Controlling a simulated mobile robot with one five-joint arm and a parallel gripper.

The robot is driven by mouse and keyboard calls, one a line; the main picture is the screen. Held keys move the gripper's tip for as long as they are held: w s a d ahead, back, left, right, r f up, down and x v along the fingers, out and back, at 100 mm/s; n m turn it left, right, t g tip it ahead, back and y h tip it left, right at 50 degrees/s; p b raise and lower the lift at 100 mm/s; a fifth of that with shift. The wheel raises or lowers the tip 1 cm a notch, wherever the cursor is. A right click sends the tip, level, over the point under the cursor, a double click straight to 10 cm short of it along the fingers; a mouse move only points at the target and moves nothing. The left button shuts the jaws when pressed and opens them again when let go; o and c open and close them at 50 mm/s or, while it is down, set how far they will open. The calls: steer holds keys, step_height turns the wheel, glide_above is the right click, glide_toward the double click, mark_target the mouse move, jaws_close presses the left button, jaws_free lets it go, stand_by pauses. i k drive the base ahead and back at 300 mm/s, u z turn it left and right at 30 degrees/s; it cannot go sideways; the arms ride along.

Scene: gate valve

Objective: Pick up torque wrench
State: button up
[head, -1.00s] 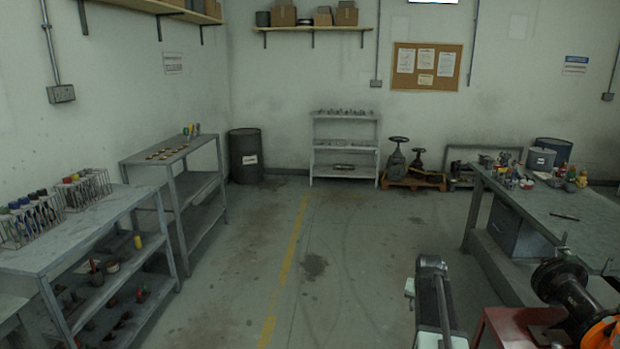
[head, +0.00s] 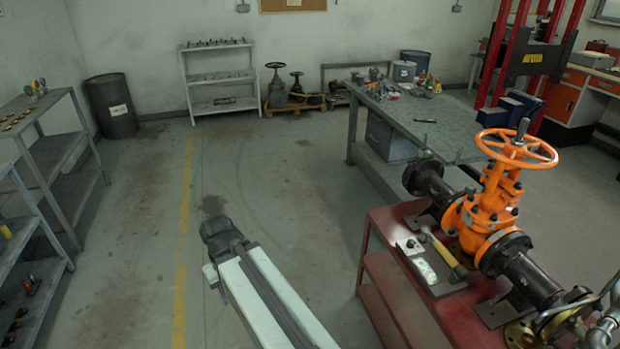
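I cannot pick out a torque wrench for certain. A thin dark tool (head: 425,121) lies on the grey workbench (head: 455,135), too small to identify. Another dark elongated item (head: 224,101) lies on the lower part of the back shelf rack (head: 218,76), also too small to identify. My arm reaches up from the bottom centre over the floor, with a dark joint at its far end. No gripper fingers show, so I cannot see my gripper.
An orange gate valve (head: 490,205) with black flanged pipes stands on a red table (head: 385,225) at the right. A hammer (head: 445,255) lies in front of it. Grey shelving (head: 45,190) lines the left. The floor (head: 280,165) between is clear.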

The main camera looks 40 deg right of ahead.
mark_target(425, 234)
steer(key=z, duration=2.05)
